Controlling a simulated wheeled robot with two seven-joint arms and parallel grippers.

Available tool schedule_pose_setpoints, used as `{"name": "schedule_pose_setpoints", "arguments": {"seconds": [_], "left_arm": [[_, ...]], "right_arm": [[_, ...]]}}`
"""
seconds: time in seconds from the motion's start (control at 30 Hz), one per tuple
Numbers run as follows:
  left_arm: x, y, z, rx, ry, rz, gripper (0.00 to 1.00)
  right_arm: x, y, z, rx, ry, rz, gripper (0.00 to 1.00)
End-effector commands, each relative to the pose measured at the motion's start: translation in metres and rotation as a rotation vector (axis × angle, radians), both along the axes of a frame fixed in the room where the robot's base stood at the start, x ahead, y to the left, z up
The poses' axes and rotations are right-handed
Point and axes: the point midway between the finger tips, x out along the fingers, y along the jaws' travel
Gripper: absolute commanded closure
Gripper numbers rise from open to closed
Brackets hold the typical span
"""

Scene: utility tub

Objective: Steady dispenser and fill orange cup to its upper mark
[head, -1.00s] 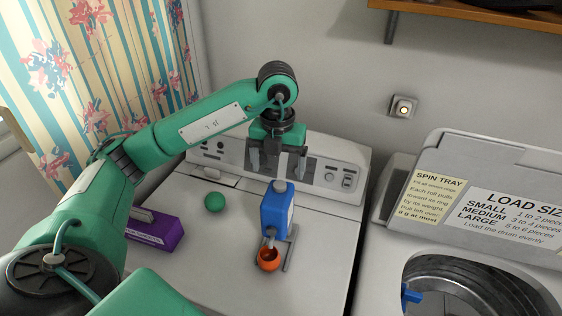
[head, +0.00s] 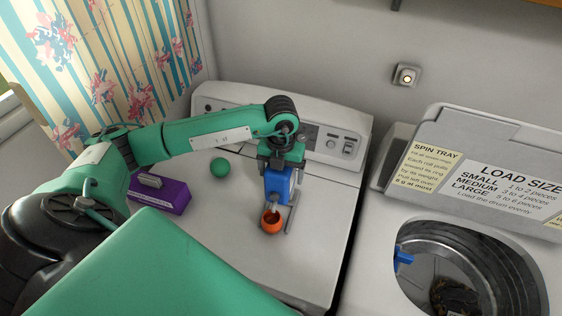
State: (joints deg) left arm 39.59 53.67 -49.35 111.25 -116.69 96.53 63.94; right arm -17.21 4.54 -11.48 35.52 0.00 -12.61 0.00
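The blue dispenser (head: 278,187) stands upright on the white machine top. The small orange cup (head: 271,221) sits in front of it, under its spout. The cup's inside looks dark; its marks and any fill level are too small to read. My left gripper (head: 281,171) points down over the dispenser, with its fingers at either side of the upper part. The gripper hides the dispenser's top, and I cannot tell whether the fingers press on it. My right gripper is not in view.
A green ball (head: 219,167) and a purple box (head: 160,194) lie left of the dispenser. A grey bracket-like piece (head: 291,212) is right of the cup. The control panel (head: 330,140) rises behind. An open tub (head: 470,270) with a blue part (head: 403,258) is at the right.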

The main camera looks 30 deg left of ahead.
Motion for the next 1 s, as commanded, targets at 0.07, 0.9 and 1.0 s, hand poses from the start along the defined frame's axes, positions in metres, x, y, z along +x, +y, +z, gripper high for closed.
{"name": "schedule_pose_setpoints", "arguments": {"seconds": [0.07,0.9,1.0], "left_arm": [[-0.0002,-0.0001,-0.0013,0.000,0.000,0.000,0.15],[0.0002,0.0002,-0.0006,0.000,0.000,0.000,0.95],[0.0002,0.0002,-0.0005,-0.001,0.000,0.000,0.95]], "right_arm": [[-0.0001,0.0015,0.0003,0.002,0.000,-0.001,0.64],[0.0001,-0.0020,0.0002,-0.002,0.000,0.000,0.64],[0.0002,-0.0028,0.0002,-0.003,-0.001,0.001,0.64]]}}
